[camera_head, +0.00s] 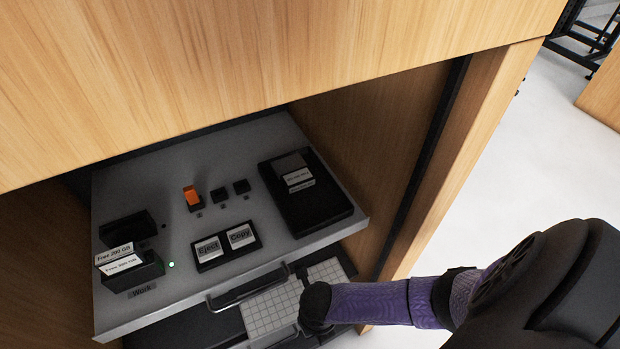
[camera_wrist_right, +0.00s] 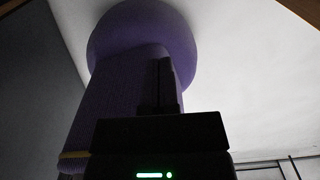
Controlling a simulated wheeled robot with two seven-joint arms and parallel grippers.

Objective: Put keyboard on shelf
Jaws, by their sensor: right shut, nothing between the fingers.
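A keyboard (camera_head: 273,309) with pale square keys and a dark edge shows in the head view, below the front of the grey shelf. Its upper left part is partly behind the shelf's handle, and my right arm hides part of its right side. My right arm comes in from the right, and its dark wrist end (camera_head: 315,303) is over or beside the keyboard; I cannot tell whether it touches. In the right wrist view, the dark narrow fingers (camera_wrist_right: 163,85) look shut and empty. My left gripper is not in view.
The grey shelf (camera_head: 185,170) in a wooden cabinet (camera_head: 385,130) carries Eject and Copy buttons (camera_head: 225,245), an orange switch (camera_head: 191,196), labelled drive blocks (camera_head: 130,265) and a black tray (camera_head: 305,195). A metal handle (camera_head: 245,290) juts from its front.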

